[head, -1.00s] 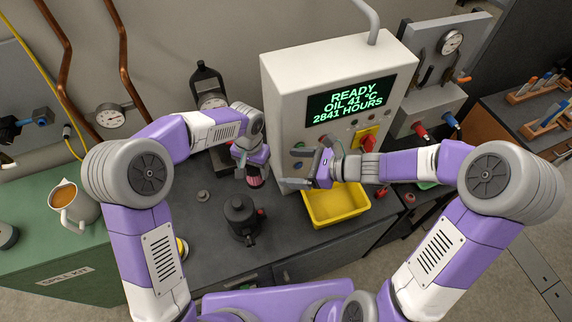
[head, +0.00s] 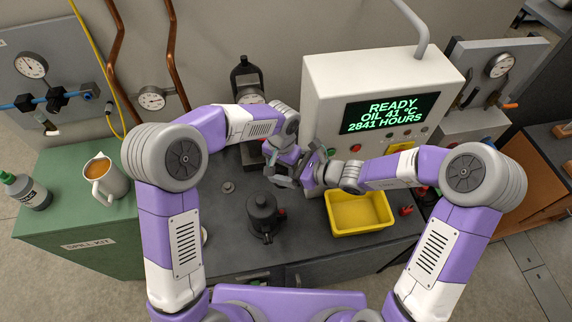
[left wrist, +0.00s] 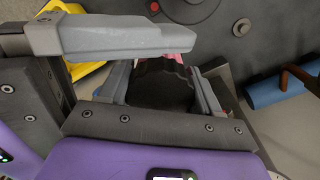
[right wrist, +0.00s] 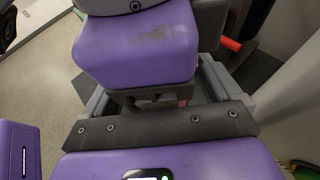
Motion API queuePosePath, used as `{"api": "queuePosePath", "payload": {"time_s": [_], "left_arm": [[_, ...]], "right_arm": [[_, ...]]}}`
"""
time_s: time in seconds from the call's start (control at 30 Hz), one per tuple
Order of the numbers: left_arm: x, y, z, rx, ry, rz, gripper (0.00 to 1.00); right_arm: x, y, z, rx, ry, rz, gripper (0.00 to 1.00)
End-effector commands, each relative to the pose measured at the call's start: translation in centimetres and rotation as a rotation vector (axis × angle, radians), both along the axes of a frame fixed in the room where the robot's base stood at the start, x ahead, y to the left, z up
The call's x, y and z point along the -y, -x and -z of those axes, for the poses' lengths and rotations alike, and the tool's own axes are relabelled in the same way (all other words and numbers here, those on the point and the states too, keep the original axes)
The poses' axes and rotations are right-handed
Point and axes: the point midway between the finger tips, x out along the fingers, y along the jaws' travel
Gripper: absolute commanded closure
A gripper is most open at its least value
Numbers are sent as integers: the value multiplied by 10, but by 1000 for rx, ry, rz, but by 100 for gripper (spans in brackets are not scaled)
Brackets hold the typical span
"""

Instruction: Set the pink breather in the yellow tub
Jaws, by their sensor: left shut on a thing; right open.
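The yellow tub (head: 362,230) stands empty on the dark bench, in front of the white machine; a yellow corner of it shows in the left wrist view (left wrist: 86,66). My left gripper (head: 279,176) is shut on the breather, whose dark ribbed body (left wrist: 160,88) and a bit of pink show between its fingers in the left wrist view. My right gripper (head: 296,172) is open, its fingers close around the left gripper's front and the breather. In the right wrist view, my left gripper hides nearly all of the breather. I cannot tell whether the right fingers touch it.
A black canister (head: 263,214) stands on the bench in front of the grippers. A small grey knob (head: 228,187) lies to its left. The white machine (head: 330,85) rises behind the tub. A red fitting (head: 406,210) is right of the tub. Bench between canister and tub is clear.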

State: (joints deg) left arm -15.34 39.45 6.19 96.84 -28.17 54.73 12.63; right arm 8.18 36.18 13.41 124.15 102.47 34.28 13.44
Motion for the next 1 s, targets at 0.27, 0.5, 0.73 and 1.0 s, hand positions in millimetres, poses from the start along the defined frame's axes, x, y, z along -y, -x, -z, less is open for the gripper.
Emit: {"api": "queuePosePath", "payload": {"time_s": [0.27,0.5,0.73,1.0], "left_arm": [[0,0,0,1,0,0,64],[0,-1,0,2,1,0,64],[0,-1,0,2,1,0,13],[1,0,-1,0,1,2,7]], "right_arm": [[0,0,0,0,0,0,28],[0,1,0,0,-1,-1,65],[0,1,-1,1,-2,-2,75],[0,0,-1,2,-1,0,75]]}}
